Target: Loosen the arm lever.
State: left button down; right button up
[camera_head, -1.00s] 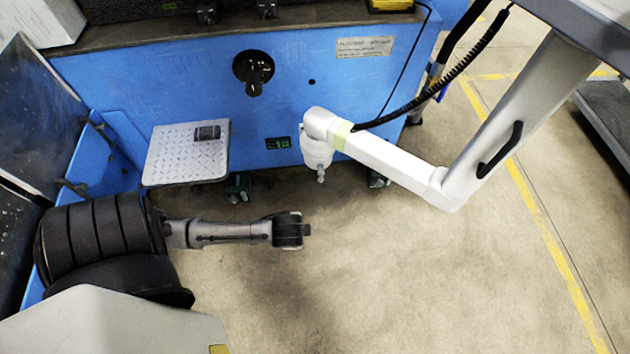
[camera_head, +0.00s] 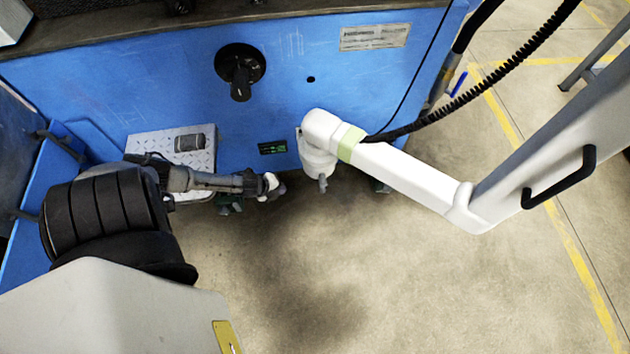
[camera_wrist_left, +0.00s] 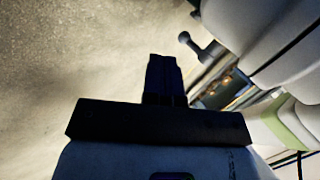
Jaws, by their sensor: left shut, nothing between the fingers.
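The white jointed arm (camera_head: 400,173) stands in front of the blue machine. A small grey lever (camera_head: 322,184) sticks out below its rounded end joint. In the left wrist view this lever (camera_wrist_left: 190,42) shows as a short stem with a round knob, ahead and to the right of the fingertips. My left gripper (camera_head: 272,183) is just left of the joint, apart from the lever. In the left wrist view its dark fingers (camera_wrist_left: 163,72) are together and empty. My right gripper is in neither view.
The blue machine front (camera_head: 330,50) has a black rotary handle (camera_head: 240,72) and a metal step plate (camera_head: 140,146) on the left. A black corrugated hose (camera_head: 480,83) runs off the white arm. Floor in front is clear.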

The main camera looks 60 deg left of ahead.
pick_arm(q)
jog(key=d+m, duration=0.1)
jog(key=w+d+r+m+t+h, duration=0.1)
jog(key=m, duration=0.1)
jog(key=shift+w+d+r, duration=0.15)
jog(key=shift+w+r, duration=0.05)
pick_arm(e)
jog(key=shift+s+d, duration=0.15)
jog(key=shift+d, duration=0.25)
pick_arm(q)
jog(key=b, duration=0.8)
send_near(321, 190)
notch_tip(321, 190, down, 5)
jog(key=w, duration=0.2)
jog(key=shift+w+d+t+b, duration=0.15)
jog(key=shift+w+b, duration=0.2)
jog(key=shift+w, duration=0.3)
jog(key=shift+w+d+t+b, duration=0.15)
jog(key=shift+w+b, duration=0.15)
jog(key=shift+w, duration=0.35)
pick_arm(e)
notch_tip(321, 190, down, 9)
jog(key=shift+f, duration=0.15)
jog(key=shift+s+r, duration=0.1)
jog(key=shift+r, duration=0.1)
